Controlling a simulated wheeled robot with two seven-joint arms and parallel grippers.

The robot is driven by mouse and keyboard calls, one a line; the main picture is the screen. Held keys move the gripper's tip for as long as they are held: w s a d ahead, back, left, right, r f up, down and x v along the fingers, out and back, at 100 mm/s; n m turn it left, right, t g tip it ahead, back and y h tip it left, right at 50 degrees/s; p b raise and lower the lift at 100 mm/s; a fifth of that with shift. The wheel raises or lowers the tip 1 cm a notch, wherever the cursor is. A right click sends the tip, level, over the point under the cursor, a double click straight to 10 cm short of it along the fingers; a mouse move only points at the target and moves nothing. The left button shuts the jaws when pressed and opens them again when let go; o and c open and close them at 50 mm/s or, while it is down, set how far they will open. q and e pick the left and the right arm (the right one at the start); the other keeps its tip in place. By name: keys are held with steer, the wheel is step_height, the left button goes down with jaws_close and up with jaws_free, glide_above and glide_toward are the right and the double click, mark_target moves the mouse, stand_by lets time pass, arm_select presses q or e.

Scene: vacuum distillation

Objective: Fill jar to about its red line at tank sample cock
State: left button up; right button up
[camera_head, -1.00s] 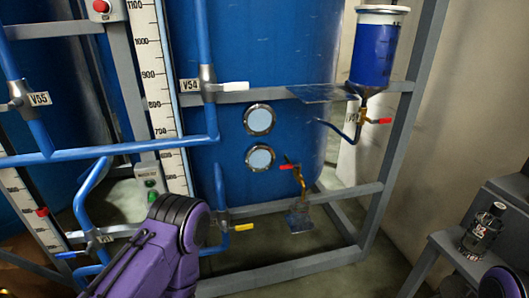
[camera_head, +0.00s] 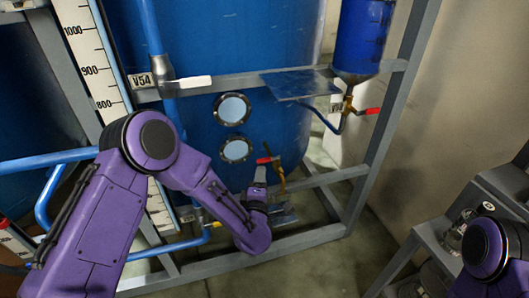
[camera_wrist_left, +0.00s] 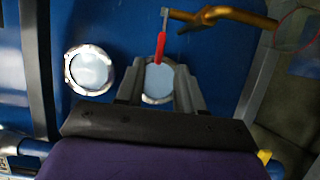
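The brass sample cock (camera_head: 281,183) with a red lever (camera_head: 265,160) sticks out low on the blue tank. In the left wrist view the red lever (camera_wrist_left: 161,47) hangs from the brass cock (camera_wrist_left: 228,14). My left gripper (camera_head: 261,174) is right at the lever. In the wrist view its fingers (camera_wrist_left: 160,70) are spread, with the lever's lower end at or between the tips; contact cannot be told. A small dark jar-like vessel (camera_head: 455,236) stands on the grey stand at right, partly hidden by my right arm. Its red line cannot be made out. My right gripper is out of view.
A flat plate (camera_head: 300,84) and a blue vessel (camera_head: 362,35) with another red-handled valve (camera_head: 368,111) are above right. Two round sight glasses (camera_head: 232,109) are left of the cock. Grey frame bars surround the tank.

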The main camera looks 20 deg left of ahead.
mark_target(263, 162)
arm_select(q)
steer(key=p+x, duration=0.1)
steer(key=x, duration=0.9)
steer(key=shift+w+p, duration=0.15)
steer(key=shift+p, duration=0.15)
jaws_close()
